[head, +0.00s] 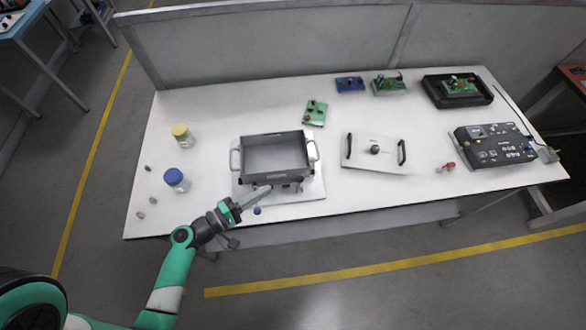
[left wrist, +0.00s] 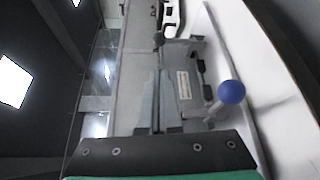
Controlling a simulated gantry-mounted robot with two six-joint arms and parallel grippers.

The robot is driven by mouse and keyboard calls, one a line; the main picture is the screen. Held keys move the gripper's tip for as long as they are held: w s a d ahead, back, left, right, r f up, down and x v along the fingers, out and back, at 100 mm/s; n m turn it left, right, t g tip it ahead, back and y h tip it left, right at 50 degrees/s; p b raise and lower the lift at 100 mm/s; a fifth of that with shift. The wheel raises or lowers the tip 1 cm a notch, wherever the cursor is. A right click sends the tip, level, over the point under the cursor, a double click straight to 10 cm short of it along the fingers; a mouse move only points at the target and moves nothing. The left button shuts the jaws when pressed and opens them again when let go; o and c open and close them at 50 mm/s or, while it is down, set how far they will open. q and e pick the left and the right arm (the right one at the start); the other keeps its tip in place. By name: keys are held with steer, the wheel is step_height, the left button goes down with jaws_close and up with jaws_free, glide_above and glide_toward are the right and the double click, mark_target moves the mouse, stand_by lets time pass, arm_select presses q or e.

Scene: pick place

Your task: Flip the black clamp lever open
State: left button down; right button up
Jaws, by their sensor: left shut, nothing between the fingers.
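The grey open-topped box (head: 274,153) sits on a white base plate near the table's front edge. Dark clamp parts (head: 299,186) show along its front side. The left wrist view shows black clamp pieces (left wrist: 205,76) beside the box wall and a short rod ending in a blue ball knob (left wrist: 231,92). The knob also shows at the front in the head view (head: 257,211). Which piece is the lever itself is hard to tell. My left gripper (head: 268,188) is shut and empty, its tips at the box's front side; contact cannot be told. My right gripper is out of view.
Jars with a yellow lid (head: 180,130) and a blue lid (head: 174,176) stand left of the box. A white plate with black handles (head: 374,152) lies to the right. Green circuit boards and a black control box (head: 495,145) are farther off. A grey partition (head: 270,45) closes the back.

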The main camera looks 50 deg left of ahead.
mark_target(299, 179)
arm_select(q)
steer(key=shift+f, duration=0.1)
steer(key=shift+w, duration=0.5)
steer(key=w, duration=0.6)
steer(key=w+f+b, duration=0.1)
steer(key=w, duration=0.2)
steer(key=shift+d, duration=0.2)
